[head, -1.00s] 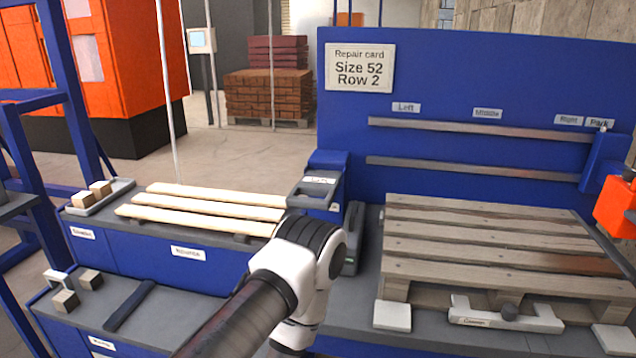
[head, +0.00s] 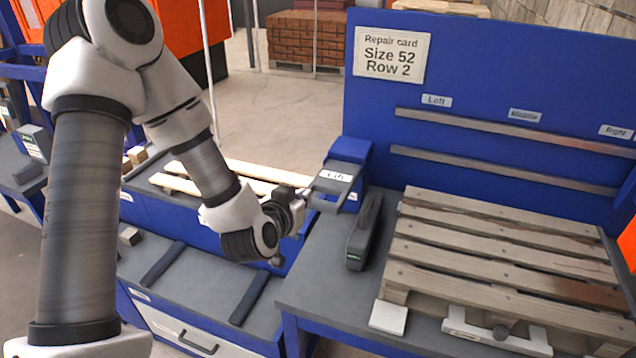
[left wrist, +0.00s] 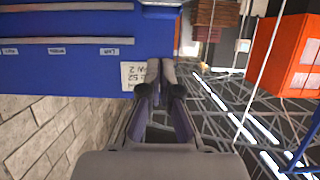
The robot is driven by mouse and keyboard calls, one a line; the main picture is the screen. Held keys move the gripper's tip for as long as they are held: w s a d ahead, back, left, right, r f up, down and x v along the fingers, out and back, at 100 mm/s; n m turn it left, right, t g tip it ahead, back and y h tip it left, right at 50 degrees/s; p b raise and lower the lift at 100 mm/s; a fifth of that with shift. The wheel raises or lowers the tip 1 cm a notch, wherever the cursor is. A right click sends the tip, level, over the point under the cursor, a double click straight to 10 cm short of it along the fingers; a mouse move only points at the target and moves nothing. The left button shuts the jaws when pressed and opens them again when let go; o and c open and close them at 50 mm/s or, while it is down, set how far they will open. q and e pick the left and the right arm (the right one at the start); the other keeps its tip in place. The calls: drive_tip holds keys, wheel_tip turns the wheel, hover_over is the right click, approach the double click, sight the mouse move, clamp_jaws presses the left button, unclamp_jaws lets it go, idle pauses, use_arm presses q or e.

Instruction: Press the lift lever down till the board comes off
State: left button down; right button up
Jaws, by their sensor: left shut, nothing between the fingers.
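The lift lever (head: 340,176) is a grey flat handle marked "Lift" on a blue housing (head: 349,156) left of the pallet. My left gripper (head: 306,196) is at its left front side, with its fingertips close to the lever; I cannot tell whether they touch. In the left wrist view the two fingers (left wrist: 160,72) are together and empty. The lever cannot be made out in that view. The pallet (head: 480,245) lies on the grey bench with several weathered slats; one slat (head: 585,291) has a reddish-brown stained end. My right gripper is out of view.
A dark grey tool (head: 364,234) stands on the bench between lever and pallet. Pale new boards (head: 240,172) lie behind my left arm. A repair card (head: 391,54) reads "Size 52 Row 2".

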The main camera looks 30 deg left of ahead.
use_arm(q)
drive_tip(key=w+a+f+p, duration=0.2)
drive_tip(key=w+f+p, duration=0.2)
drive_tip(key=w+f, duration=0.3)
drive_tip(key=shift+x, duration=0.85)
drive_tip(key=shift+d, duration=0.2)
